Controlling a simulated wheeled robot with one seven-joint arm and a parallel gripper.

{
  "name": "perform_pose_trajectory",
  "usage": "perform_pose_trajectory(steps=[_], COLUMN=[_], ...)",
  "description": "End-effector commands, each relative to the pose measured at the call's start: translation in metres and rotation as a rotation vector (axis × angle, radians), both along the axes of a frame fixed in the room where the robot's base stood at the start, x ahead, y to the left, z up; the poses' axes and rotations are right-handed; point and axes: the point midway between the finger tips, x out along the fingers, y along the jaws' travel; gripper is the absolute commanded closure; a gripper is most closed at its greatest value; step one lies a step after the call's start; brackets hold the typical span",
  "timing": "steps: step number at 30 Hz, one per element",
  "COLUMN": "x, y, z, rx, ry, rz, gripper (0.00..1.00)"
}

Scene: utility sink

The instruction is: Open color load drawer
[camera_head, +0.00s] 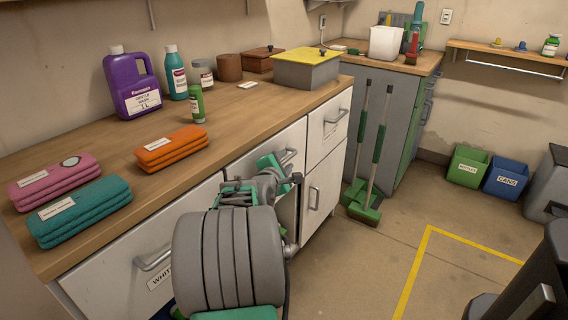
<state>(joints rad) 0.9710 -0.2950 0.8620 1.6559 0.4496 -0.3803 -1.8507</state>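A white drawer front (250,156) lies in the middle of the counter's front, and a metal bar handle (288,156) shows on it. My arm hides much of this front, and I see no label on it. My gripper (283,172), with green parts, is in front of this drawer, close to the handle. I cannot tell whether it touches the handle or whether its fingers are apart. Another white drawer (105,280) at the left has a bar handle (153,259) and a partly hidden label starting "WHIT".
Folded towels (80,212), a purple jug (132,85) and a yellow-lidded box (306,68) stand on the wooden counter. A small drawer (330,122) and cupboard door (323,190) are right of my gripper. A brush and dustpan (362,205) stand beyond. The floor at right is mostly clear.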

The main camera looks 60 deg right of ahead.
Motion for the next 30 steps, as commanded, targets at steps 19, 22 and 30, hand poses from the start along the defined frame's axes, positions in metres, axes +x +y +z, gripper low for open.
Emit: perform_pose_trajectory(steps=[19, 22, 30], x=[0.0001, 0.0001, 0.0001], y=[0.0005, 0.0005, 0.0005], z=[0.0002, 0.0001, 0.0001], rx=[0.0, 0.0, 0.0], ry=[0.0, 0.0, 0.0], rz=[0.0, 0.0, 0.0], gripper=[1.0, 1.0, 1.0])
